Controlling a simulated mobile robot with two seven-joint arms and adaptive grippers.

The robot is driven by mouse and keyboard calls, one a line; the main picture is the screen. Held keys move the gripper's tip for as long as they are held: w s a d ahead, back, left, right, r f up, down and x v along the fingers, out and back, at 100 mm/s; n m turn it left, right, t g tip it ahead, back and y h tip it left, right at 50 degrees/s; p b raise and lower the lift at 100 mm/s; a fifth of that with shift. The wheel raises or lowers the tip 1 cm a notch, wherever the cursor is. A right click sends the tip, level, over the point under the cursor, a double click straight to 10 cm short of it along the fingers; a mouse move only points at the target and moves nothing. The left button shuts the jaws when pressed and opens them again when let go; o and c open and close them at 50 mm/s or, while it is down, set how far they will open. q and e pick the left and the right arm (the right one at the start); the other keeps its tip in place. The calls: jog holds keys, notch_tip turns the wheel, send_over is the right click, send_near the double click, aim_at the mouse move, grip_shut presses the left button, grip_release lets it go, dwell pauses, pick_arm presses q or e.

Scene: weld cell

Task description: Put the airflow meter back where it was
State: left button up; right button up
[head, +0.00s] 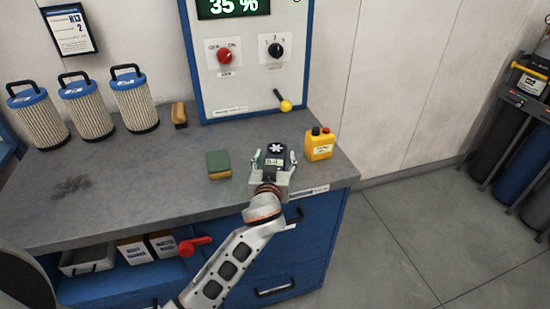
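The airflow meter (275,154) is a small dark device with a white fan symbol and a lit green display. It is near the front right of the grey bench (130,205), face towards me. My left gripper (275,159) reaches in from the front, with one finger on each side of the meter. I cannot tell whether the fingers press on it or stand slightly apart, nor whether the meter rests on the bench. My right gripper is not in view.
Behind is a control panel (250,60) with a yellow-knobbed lever (285,104). Several filter cartridges (87,108) and a brush (179,114) stand at the back left.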

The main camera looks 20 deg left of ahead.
pick_arm(q)
jog(key=shift+s+r, duration=0.15)
jog(key=p+v, duration=0.1)
jog(key=v, duration=0.9)
jog(key=shift+p, duration=0.4)
jog(key=shift+v, duration=0.85)
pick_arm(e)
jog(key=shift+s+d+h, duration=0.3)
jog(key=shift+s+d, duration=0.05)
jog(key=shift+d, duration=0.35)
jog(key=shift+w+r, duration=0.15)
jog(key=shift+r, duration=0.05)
